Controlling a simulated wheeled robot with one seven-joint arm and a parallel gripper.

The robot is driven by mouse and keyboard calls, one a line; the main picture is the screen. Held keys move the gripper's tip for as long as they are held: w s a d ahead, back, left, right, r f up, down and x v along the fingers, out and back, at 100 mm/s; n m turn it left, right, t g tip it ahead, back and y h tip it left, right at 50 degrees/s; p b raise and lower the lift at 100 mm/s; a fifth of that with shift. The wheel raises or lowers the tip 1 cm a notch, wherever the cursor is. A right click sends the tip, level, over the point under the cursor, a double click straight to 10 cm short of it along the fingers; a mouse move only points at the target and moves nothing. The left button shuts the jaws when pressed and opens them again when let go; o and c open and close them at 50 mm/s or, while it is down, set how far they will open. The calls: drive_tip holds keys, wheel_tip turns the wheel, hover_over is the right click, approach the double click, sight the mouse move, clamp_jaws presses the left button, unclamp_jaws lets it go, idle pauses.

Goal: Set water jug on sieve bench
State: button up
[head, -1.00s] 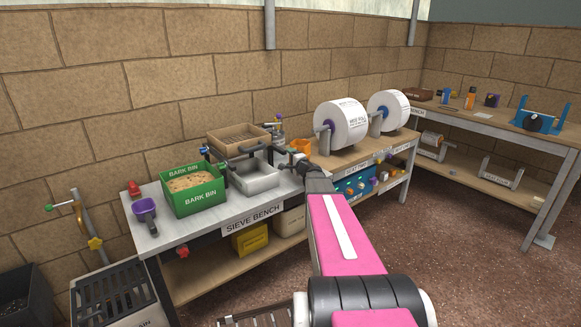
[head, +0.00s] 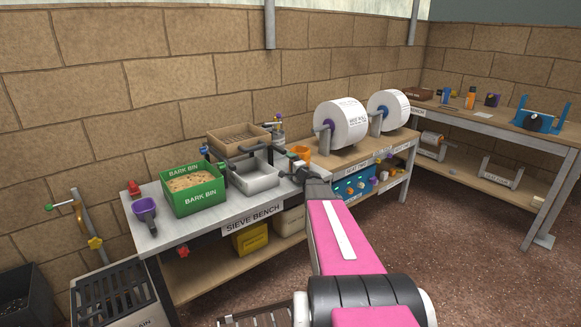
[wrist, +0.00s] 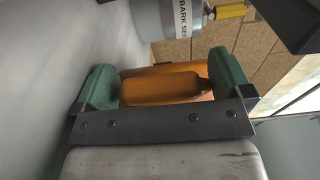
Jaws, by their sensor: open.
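The orange water jug (head: 301,153) is at the right end of the sieve bench (head: 165,231), partly hidden by my gripper. In the wrist view the jug's orange body and handle (wrist: 160,89) show between my two green fingertips. My gripper (wrist: 160,88) is open around the handle, with a visible gap at the right side. In the head view my gripper (head: 296,160) is small and partly covered by my arm. I cannot tell from these frames how the jug's base meets the bench top.
A metal tray (head: 255,178), a sieve (head: 237,138) and a green bark bin (head: 193,190) stand to the left. White rolls (head: 341,124) stand on the bench to the right.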

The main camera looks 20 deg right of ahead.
drive_tip(key=shift+r, duration=0.15)
drive_tip(key=v, duration=1.2)
